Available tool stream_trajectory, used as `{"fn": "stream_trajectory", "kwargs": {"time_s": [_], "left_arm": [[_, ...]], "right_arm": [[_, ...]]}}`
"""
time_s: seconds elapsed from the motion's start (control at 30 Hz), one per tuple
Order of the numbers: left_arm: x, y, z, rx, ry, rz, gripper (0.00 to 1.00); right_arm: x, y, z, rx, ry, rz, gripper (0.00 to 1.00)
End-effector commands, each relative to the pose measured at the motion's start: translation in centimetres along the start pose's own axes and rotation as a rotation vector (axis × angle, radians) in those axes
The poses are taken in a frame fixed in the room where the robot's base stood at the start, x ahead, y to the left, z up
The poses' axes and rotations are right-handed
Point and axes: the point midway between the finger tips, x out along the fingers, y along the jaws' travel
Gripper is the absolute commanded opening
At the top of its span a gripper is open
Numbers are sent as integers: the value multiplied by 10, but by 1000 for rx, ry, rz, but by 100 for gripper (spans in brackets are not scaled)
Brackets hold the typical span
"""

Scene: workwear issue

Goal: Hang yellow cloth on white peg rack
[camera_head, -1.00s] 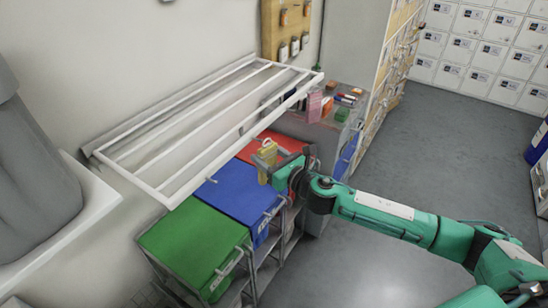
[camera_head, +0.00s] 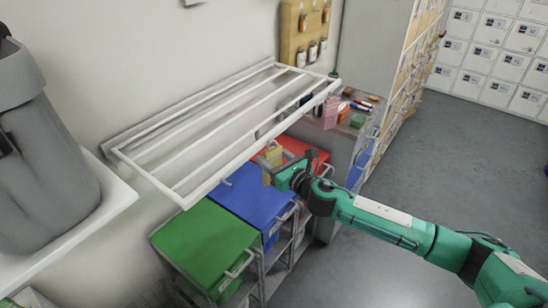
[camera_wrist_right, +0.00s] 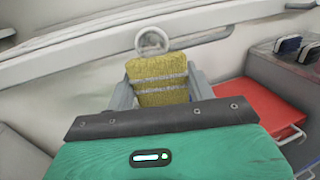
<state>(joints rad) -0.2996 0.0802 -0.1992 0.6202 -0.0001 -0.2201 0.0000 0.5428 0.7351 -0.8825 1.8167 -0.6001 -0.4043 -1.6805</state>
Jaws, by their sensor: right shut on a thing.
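The yellow cloth (camera_wrist_right: 158,82) with pale stripes is between the fingers of my right gripper (camera_wrist_right: 160,92), which is shut on it. A pale ring shows at the cloth's top end in the right wrist view. In the head view the cloth (camera_head: 272,156) and right gripper (camera_head: 271,167) are at the front edge of the white rack (camera_head: 172,193), near its right half. The rack is a frame of white bars on the wall. I cannot tell whether the cloth touches it, and no separate pegs can be made out. My left gripper is not in view.
Below the rack stand green (camera_head: 205,240), blue (camera_head: 250,195) and red (camera_head: 310,155) lidded bins. A grey cabinet (camera_head: 340,140) with small items is to their right. A grey container (camera_head: 45,140) stands on a white ledge at left. The floor at right is clear.

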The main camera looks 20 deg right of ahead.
Motion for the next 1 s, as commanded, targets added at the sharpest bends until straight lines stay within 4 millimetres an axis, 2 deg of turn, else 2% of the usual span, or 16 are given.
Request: {"fn": "stream_trajectory", "kwargs": {"time_s": [0.33, 0.37, 0.47, 0.8, 1.0], "left_arm": [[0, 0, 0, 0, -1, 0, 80], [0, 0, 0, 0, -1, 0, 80], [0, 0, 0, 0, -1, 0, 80], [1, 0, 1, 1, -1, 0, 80], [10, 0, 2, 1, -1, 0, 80]], "right_arm": [[0, 0, 0, 0, 0, 0, 36], [0, 0, 0, 0, 0, 0, 60], [0, 0, 0, 0, 0, 0, 80], [-2, 0, -1, 0, 1, -1, 80], [-26, -1, -4, -2, 2, 0, 80]]}}
